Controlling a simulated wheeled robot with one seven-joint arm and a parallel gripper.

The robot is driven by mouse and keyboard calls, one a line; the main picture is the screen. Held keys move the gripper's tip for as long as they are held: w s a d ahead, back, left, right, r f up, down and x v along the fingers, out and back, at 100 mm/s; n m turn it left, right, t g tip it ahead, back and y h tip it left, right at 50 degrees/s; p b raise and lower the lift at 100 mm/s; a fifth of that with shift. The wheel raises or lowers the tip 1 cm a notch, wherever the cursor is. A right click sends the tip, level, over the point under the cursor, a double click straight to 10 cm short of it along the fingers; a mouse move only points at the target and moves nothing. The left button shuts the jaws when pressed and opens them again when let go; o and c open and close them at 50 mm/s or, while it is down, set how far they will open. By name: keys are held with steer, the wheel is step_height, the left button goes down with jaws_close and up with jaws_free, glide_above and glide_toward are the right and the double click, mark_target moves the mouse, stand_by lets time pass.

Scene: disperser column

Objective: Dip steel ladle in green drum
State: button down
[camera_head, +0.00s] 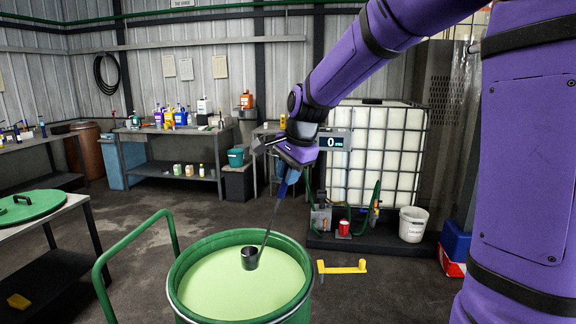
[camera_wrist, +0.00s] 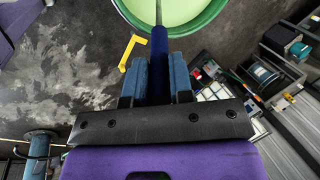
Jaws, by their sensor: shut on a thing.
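The steel ladle (camera_head: 250,258) has a dark round cup on a long thin shaft and a blue handle. In the head view its cup is over the pale green liquid (camera_head: 222,285) inside the green drum (camera_head: 181,262); I cannot tell whether the cup touches the liquid. My gripper (camera_head: 291,171) is shut on the ladle's handle, above and behind the drum. In the wrist view the blue handle (camera_wrist: 159,50) sits between my fingers (camera_wrist: 157,78), and the shaft runs toward the drum (camera_wrist: 210,22). The cup is out of that view.
A green rail (camera_head: 137,245) stands left of the drum. A table with a green lid (camera_head: 35,207) is at left. A yellow tool (camera_head: 342,267) lies on the floor right of the drum. A caged white tank (camera_head: 380,150) and white bucket (camera_head: 412,225) stand behind.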

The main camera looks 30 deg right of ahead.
step_height(320, 180, down, 13)
stand_by(1.2)
steer(key=shift+f, duration=0.1)
step_height(320, 180, down, 9)
steer(key=shift+r, duration=0.2)
stand_by(2.3)
steer(key=shift+r, duration=0.2)
stand_by(0.4)
